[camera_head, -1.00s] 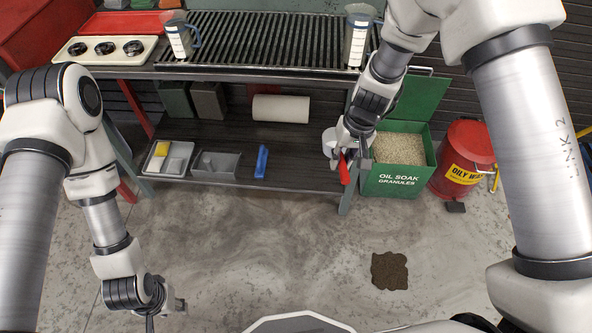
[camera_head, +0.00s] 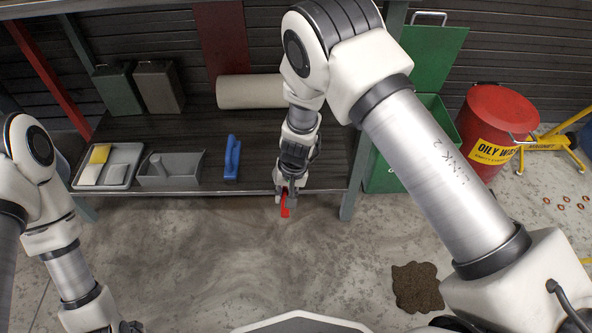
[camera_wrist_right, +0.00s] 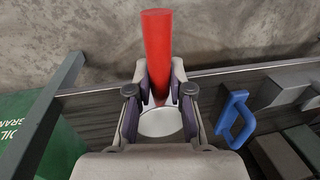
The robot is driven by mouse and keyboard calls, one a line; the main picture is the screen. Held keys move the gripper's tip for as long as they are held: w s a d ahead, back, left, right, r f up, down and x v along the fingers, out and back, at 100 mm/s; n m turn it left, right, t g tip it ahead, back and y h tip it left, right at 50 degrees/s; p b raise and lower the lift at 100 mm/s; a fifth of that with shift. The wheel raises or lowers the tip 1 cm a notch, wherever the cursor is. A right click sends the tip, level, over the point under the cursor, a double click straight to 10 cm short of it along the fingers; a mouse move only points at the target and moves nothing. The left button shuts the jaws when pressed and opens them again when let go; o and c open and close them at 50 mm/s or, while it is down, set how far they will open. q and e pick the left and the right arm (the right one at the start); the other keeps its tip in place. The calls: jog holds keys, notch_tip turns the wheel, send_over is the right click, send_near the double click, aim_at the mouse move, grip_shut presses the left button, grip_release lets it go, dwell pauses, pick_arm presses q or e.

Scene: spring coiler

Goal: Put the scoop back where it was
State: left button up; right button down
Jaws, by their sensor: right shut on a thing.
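The scoop's red handle (camera_head: 285,206) shows between the fingertips of my right gripper (camera_head: 287,190), which is shut on it at the front edge of the lower shelf (camera_head: 325,160). In the right wrist view the red handle (camera_wrist_right: 157,50) sticks out beyond the fingers of the gripper (camera_wrist_right: 160,92), and a pale round part (camera_wrist_right: 160,122), apparently the scoop's bowl, lies between them. The green oil soak granules bin (camera_head: 383,178) stands right of the shelf, its lid raised. My right arm hides much of the bin and its contents.
A red oily waste can (camera_head: 500,120) stands right. A dark granule patch (camera_head: 417,287) lies on the floor.

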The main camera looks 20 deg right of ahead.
jog(key=w+d+b, duration=0.1)
jog(key=w+d, duration=0.1)
jog(key=w, duration=0.1)
jog(key=w+d+f+b, duration=0.1)
jog(key=w+d+b, duration=0.1)
jog(key=w, duration=0.1)
jog(key=w+d+b, duration=0.2)
jog(key=w, duration=0.2)
jog(key=shift+w+d+f, duration=0.1)
jog(key=shift+d+f, duration=0.05)
jog(key=shift+f, duration=0.2)
jog(key=shift+w+d+f+b, duration=0.15)
jog(key=shift+w+f+b, duration=0.05)
jog(key=shift+w+b, duration=0.1)
notch_tip(320, 180, down, 3)
jog(key=shift+b, duration=1.15)
jog(key=shift+s+r, duration=0.1)
jog(key=shift+r, duration=0.1)
jog(key=shift+f, duration=0.1)
jog(key=c, duration=1.1)
grip_release()
jog(key=shift+f, duration=0.1)
jog(key=shift+o, duration=0.2)
